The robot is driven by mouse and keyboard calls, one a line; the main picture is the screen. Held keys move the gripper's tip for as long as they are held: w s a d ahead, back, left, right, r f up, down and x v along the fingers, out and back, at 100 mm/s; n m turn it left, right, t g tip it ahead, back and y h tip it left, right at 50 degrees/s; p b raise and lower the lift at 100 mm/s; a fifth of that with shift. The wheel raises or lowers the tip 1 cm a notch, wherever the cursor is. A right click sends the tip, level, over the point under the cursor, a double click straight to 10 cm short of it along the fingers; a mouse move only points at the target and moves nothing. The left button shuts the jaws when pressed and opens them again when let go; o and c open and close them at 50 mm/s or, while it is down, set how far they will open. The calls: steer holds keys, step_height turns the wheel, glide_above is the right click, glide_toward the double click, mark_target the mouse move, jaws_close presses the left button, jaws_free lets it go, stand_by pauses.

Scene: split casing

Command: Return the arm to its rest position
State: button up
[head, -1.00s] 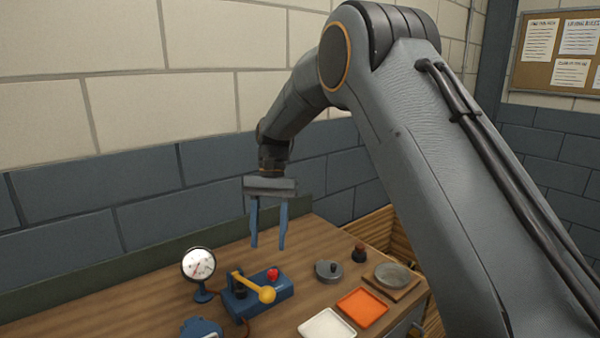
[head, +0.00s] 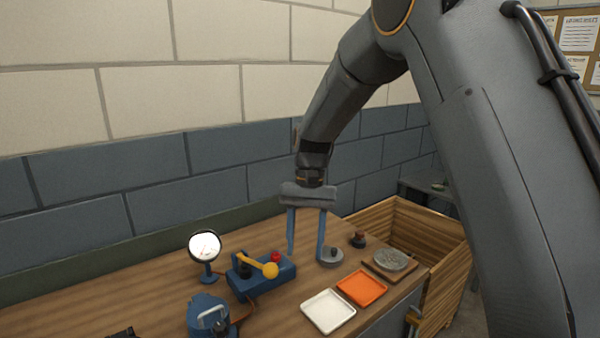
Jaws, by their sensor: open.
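My gripper (head: 305,252) hangs from my grey arm with its two blue fingers pointing down. The fingers are apart with nothing between them.
A white tray (head: 328,311), an orange tray (head: 361,288), a small dark knob (head: 358,240) and a round mesh dish (head: 391,260) lie at right. A wooden crate (head: 445,262) stands beyond the bench.

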steer(key=s+d+f+t+b, duration=0.2)
steer(key=s+d+f, duration=0.4)
steer(key=s+d, duration=0.3)
steer(key=s+d+f+n+t+b, duration=0.1)
steer(key=s+d+f+t+b, duration=0.1)
steer(key=s+d+f+b, duration=0.3)
steer(key=s+d+f, duration=0.1)
steer(key=s+d, duration=0.3)
steer(key=shift+d+f+n+h, duration=0.2)
steer(key=shift+n+h, duration=0.1)
steer(key=shift+h, duration=0.1)
